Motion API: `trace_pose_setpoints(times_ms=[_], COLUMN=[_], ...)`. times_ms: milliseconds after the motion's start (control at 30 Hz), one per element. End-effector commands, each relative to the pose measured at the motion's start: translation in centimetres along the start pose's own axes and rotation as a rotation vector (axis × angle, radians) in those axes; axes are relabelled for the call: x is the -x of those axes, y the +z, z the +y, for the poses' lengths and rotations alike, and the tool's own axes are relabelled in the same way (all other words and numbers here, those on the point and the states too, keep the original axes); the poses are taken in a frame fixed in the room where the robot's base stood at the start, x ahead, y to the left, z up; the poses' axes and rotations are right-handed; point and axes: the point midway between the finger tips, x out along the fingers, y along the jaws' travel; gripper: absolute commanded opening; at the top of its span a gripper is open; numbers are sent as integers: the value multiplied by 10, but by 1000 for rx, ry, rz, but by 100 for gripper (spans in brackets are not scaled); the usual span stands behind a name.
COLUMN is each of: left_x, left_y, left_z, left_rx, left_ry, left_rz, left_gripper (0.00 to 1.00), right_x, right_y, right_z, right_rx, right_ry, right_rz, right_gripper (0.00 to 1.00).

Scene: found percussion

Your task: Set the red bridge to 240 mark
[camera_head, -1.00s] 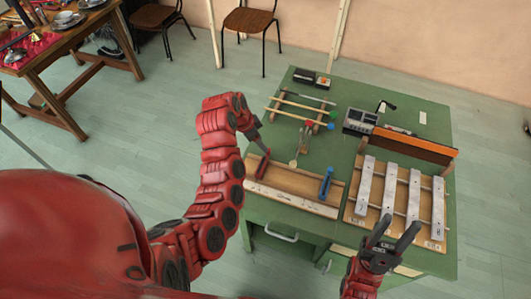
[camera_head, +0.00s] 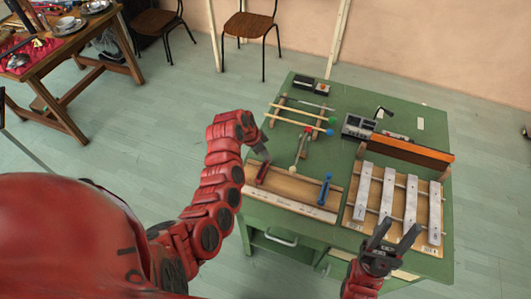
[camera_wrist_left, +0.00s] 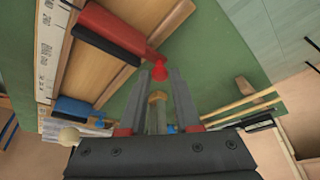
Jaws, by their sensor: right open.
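The red bridge (camera_head: 263,173) stands near the left end of the wooden board with a white scale strip (camera_head: 283,207) along its front edge. The blue bridge (camera_head: 324,189) stands toward the board's right end. My left gripper (camera_head: 261,154) is at the back end of the red bridge. In the left wrist view its fingers are apart, with the red bridge's round knob (camera_wrist_left: 159,70) showing between the tips and a visible gap at each side. The scale's numbers are too small to read. My right gripper (camera_head: 393,236) is open and empty over the front of the metal bars.
A metal-bar instrument (camera_head: 386,199) occupies the table's right side, with an orange-brown block (camera_head: 410,151) behind it. Mallets (camera_head: 300,114) rest on a rack at the back left. A grey device (camera_head: 358,126) stands at the back.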

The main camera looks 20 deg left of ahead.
Motion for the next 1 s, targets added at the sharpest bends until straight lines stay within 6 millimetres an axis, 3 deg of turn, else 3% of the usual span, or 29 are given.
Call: trace_pose_setpoints(times_ms=[33, 167, 1000], left_x=[0, 0, 0], left_y=[0, 0, 0], left_z=[0, 0, 0], left_rx=[0, 0, 0], left_ry=[0, 0, -1], left_rz=[0, 0, 1], left_gripper=[20, 0, 0], right_x=[0, 0, 0], right_y=[0, 0, 0], right_z=[0, 0, 0], right_rx=[0, 0, 0], right_ry=[0, 0, 0], right_rz=[0, 0, 0], right_gripper=[50, 50, 50])
